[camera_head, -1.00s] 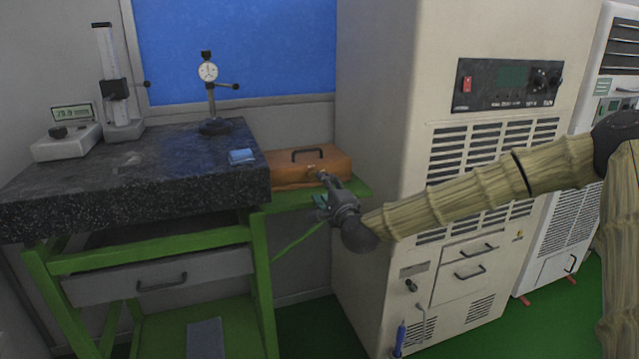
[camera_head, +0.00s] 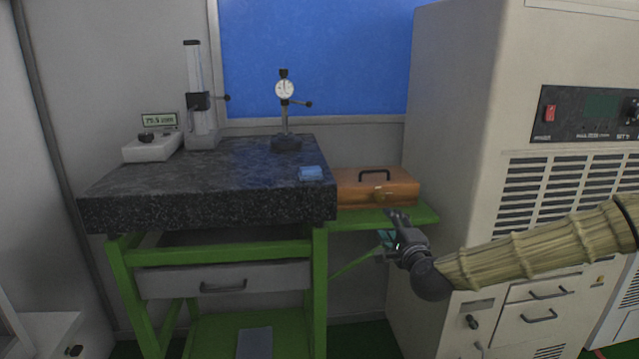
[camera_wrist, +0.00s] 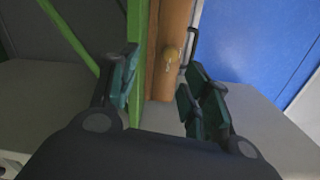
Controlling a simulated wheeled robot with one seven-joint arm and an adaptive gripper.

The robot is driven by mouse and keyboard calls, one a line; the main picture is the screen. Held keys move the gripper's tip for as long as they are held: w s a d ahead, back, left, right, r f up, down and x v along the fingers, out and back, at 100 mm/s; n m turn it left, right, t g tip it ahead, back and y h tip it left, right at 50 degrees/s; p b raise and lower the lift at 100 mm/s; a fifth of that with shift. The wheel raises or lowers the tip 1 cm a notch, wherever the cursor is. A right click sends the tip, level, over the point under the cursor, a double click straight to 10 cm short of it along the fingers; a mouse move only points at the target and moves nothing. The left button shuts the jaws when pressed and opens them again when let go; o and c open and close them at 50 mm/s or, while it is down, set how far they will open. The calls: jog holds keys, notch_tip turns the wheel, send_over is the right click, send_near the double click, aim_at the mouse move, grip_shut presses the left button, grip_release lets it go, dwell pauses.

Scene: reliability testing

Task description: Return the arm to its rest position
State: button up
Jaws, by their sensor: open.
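My gripper (camera_head: 390,228) is at the end of my sleeved arm, in front of the green shelf beside the granite table. In the wrist view my gripper (camera_wrist: 160,90) has its dark green finger pads apart with nothing between them. An orange-brown wooden case (camera_head: 375,188) with a dark handle lies on the green shelf (camera_head: 420,214), behind and above my gripper. Its side and round latch also show in the wrist view (camera_wrist: 168,75), beyond the fingers. My gripper does not seem to touch the case.
A large beige cabinet (camera_head: 460,110) stands close on the right, behind my arm.

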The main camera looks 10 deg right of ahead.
jog(key=s+a+f+n+g+y+p, duration=0.1)
jog(key=s+a+f+n+g, duration=0.25)
jog(key=s+f, duration=0.45)
jog(key=s+a+f+n+g+p, duration=0.1)
jog(key=s+a+f+n+g, duration=0.25)
jog(key=f, duration=0.85)
jog(key=s+a+f+n+g+y+p, duration=0.1)
jog(key=s+a+f+n+g, duration=0.2)
jog(key=s+f, duration=0.6)
jog(key=s+d+f+n+g+h+p, duration=0.1)
jog(key=s+d+f+n+g, duration=0.1)
jog(key=s, duration=0.8)
jog(key=s+d+f+n+g+h+p, duration=0.1)
jog(key=s+d+f+n+g, duration=0.1)
jog(key=s+f, duration=0.4)
jog(key=s+d+f+n+g+h+p, duration=0.1)
jog(key=s+d+f+n+g, duration=0.1)
jog(key=s, duration=1.2)
notch_tip(320, 180, down, 3)
jog(key=n+g, duration=0.1)
jog(key=n, duration=0.2)
jog(key=shift+s+d+r+g, duration=0.2)
jog(key=shift+s+g, duration=0.1)
jog(key=shift+s, duration=0.1)
